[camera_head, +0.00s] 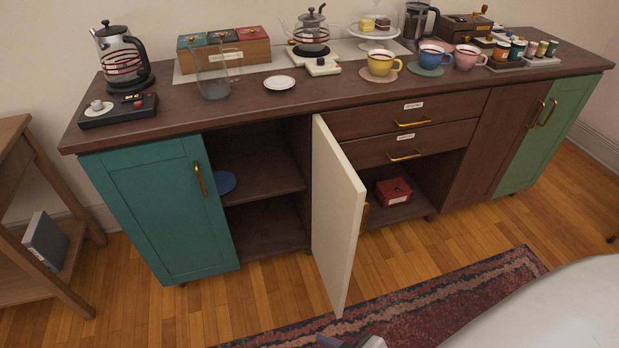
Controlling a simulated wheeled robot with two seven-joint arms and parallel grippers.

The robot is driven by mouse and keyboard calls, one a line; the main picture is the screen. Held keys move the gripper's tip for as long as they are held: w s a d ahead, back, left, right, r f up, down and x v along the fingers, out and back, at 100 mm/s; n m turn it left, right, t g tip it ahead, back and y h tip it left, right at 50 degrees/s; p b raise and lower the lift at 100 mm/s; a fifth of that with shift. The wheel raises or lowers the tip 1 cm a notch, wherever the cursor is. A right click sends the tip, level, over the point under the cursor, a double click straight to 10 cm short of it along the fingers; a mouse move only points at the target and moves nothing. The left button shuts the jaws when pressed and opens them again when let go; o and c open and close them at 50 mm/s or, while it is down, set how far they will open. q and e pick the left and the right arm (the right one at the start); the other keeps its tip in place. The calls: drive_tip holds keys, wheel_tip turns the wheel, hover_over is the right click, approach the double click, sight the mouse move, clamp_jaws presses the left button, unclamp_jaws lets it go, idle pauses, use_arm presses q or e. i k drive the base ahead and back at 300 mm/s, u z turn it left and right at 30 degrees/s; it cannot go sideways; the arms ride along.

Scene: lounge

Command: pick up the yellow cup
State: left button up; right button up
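The yellow cup (382,63) stands upright on a round tan coaster (374,74) on top of the long dark wood sideboard (290,100). It is left of a blue cup (433,56) and its handle points right. Nothing touches it from above. Neither of my grippers can be made out; only a small grey and white piece (372,342) shows at the bottom edge, too cut off to identify.
A pink cup (466,58) stands right of the blue one. A cake stand (374,32) and a glass teapot (312,35) are behind and left. The cream cabinet door (337,220) stands open into the room. A patterned rug (440,305) lies in front.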

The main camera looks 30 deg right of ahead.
sight(380, 61)
drive_tip(key=z, duration=2.85)
drive_tip(key=i, duration=1.5)
drive_tip(key=u, duration=2.3)
